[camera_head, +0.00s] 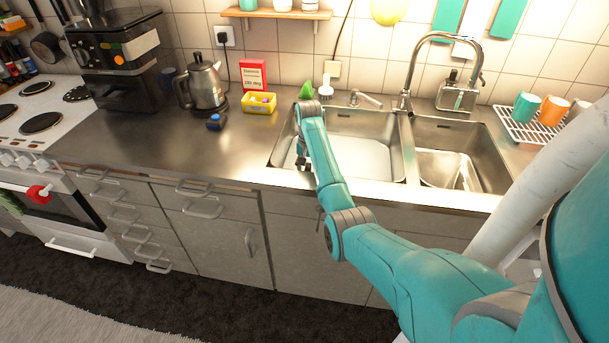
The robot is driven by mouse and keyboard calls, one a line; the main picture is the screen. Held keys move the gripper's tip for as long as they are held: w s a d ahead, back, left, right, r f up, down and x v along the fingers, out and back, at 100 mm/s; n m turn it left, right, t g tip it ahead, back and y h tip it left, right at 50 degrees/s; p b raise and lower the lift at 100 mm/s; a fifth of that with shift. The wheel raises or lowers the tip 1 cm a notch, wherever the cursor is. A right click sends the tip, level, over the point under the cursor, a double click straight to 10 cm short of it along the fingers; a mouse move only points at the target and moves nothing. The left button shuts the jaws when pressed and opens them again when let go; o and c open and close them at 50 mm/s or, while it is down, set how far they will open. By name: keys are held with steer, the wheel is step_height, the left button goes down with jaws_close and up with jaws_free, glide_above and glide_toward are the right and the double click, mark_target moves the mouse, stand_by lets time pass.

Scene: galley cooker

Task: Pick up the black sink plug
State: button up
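I cannot make out the black sink plug in the head camera view. My gripper (303,162) is small and dark, pointing down at the left side of the left sink basin (367,158). My own arm hides part of that basin. The fingertips are too small and too covered to show whether they are open or shut, or whether they hold anything.
The tap (405,100) rises behind the sink. A small dark-and-blue object (215,122) lies on the counter, with a kettle (207,88) and yellow box (260,103) behind it. A dish rack (520,128) stands right.

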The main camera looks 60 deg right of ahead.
jaws_close()
stand_by(0.3)
